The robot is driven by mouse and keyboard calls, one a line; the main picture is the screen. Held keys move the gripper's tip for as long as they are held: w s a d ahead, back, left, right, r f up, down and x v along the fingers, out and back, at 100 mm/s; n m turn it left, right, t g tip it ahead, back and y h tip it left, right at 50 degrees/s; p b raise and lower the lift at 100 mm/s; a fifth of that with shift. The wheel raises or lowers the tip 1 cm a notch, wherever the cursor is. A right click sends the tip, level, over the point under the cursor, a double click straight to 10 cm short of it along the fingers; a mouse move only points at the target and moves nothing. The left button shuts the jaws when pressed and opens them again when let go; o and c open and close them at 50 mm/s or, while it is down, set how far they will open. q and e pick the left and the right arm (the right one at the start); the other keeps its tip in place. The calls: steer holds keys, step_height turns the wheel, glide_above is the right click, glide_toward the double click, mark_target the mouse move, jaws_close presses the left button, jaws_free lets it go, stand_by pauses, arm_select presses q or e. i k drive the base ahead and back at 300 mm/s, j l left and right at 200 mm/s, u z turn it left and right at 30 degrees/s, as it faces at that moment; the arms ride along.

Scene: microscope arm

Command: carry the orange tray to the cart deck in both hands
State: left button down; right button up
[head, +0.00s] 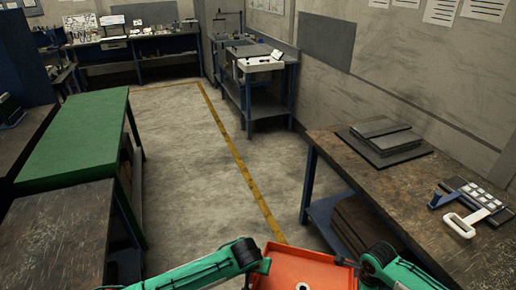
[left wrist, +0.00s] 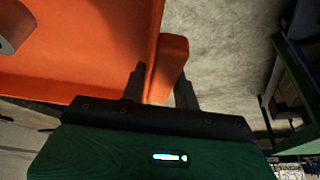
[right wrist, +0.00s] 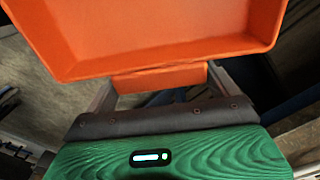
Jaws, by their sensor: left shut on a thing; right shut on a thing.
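The orange tray (head: 312,268) is at the bottom edge of the head view, between my two arms, with its near part cut off. My left gripper (left wrist: 160,88) is shut on the tray's orange end handle (left wrist: 170,62) in the left wrist view. My right gripper (right wrist: 165,88) is shut on the opposite handle (right wrist: 160,79) in the right wrist view. A grey ring-shaped thing (left wrist: 10,28) lies in the tray. The tray is held over the floor, clear of the tables. I cannot tell which surface is the cart deck.
A green-topped table (head: 75,140) and a dark worn table (head: 55,235) stand at left. A brown workbench (head: 400,190) with grey plates (head: 385,140) and a white-handled tool (head: 465,222) is at right. Bare floor with a yellow line (head: 240,165) runs between them.

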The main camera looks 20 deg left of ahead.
mark_target(47, 238)
steer(key=i+u, duration=0.3)
steer(key=i, duration=0.2)
steer(key=i+u, duration=0.3)
steer(key=i, duration=0.15)
steer(key=i+u, duration=0.25)
steer(key=i, duration=0.2)
steer(key=i+u, duration=0.3)
steer(key=i, duration=0.15)
steer(key=i+l+u, duration=0.15)
steer(key=i+u, duration=0.2)
steer(key=i, duration=0.45)
steer(key=i+u, duration=0.3)
steer(key=u, duration=0.15)
steer(key=i+u, duration=0.25)
steer(key=u, duration=0.15)
steer(key=i+u, duration=0.2)
steer(key=u, duration=0.15)
steer(key=i+u, duration=0.15)
steer(key=u, duration=0.25)
steer(key=i+u, duration=0.15)
steer(key=u, duration=0.15)
steer(key=i+u, duration=0.1)
steer(key=u, duration=0.75)
